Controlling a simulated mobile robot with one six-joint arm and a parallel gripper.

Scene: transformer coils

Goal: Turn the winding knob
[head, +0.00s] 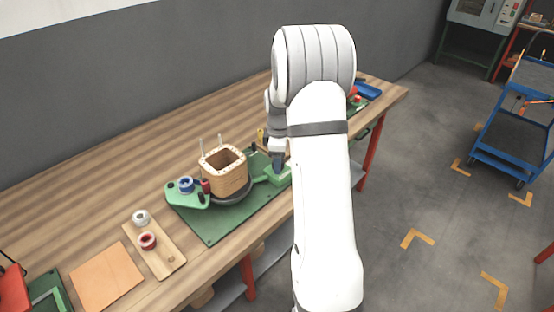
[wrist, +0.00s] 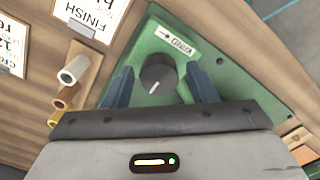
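The winding knob (wrist: 157,73) is a dark round knob with a white pointer line, on a green housing (wrist: 152,40) beside a white label with an arrow. In the wrist view my gripper (wrist: 159,76) is open, with one blue-grey finger on each side of the knob. Small gaps seem to show between fingers and knob; contact is not clear. In the head view my gripper (head: 278,166) points down at the green housing (head: 277,178) at the right end of the winder. The knob is hidden there. A square wooden coil former (head: 226,172) stands on the winder's dark round plate.
Blue (head: 186,184) and red (head: 205,187) spools sit left of the former. A wooden board (head: 160,250) with two spools lies nearer the left.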

